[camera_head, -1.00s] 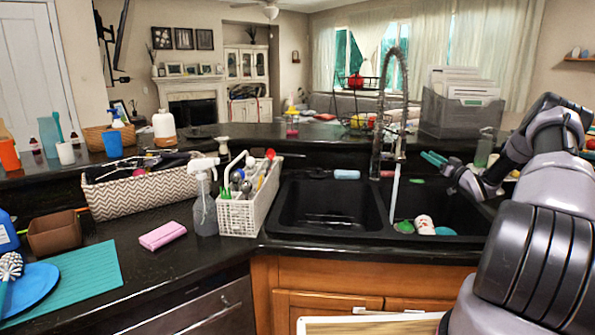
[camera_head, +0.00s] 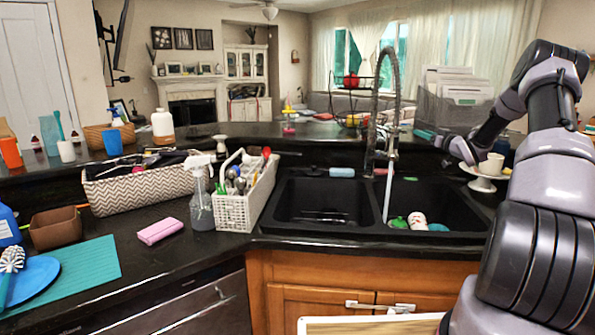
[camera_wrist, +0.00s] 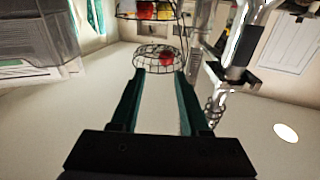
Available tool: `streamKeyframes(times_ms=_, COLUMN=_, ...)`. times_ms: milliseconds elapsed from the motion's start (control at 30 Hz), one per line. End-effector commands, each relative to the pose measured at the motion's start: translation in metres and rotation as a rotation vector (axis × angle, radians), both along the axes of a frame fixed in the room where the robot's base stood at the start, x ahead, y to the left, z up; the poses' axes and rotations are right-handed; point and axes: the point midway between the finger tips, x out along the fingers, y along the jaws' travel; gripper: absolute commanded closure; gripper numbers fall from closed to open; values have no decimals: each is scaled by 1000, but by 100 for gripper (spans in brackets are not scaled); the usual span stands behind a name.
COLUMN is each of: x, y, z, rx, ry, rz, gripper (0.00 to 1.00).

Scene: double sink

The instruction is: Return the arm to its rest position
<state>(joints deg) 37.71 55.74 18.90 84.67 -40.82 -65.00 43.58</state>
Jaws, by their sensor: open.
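My gripper (camera_head: 428,139) is raised above the right basin of the black double sink (camera_head: 322,203), to the right of the tall spring faucet (camera_head: 384,90). In the wrist view my gripper (camera_wrist: 160,72) shows two dark green fingers spread apart with nothing between them. Past the fingertips, a wire basket (camera_wrist: 160,55) with a red item shows upside down. My arm reaches in from the right side of the head view, bent upward at the elbow.
A cup on a white stand (camera_head: 482,178) stands close below my forearm. The grey file holder (camera_head: 455,106) is behind my gripper. A white utensil caddy (camera_head: 246,195) and spray bottle (camera_head: 200,205) stand left of the sink. The right basin holds a few small items.

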Motion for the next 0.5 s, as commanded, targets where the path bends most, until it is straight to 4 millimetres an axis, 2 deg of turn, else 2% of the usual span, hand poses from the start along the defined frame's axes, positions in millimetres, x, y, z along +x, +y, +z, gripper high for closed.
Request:
streamKeyframes(times_ms=33, x=1, y=8, z=17, rx=-14, ry=16, rz=-15, gripper=54)
streamKeyframes(times_ms=133, x=-1, y=22, z=47, rx=-40, ry=66, rz=-65, gripper=54)
streamKeyframes(times_ms=267, x=-15, y=44, z=93, rx=-77, ry=153, rz=-153, gripper=54)
streamKeyframes(times_ms=367, x=-37, y=60, z=125, rx=-97, ry=225, rz=-225, gripper=54)
streamKeyframes(times_ms=500, x=-80, y=83, z=163, rx=-111, ry=326, rz=-317, gripper=54)
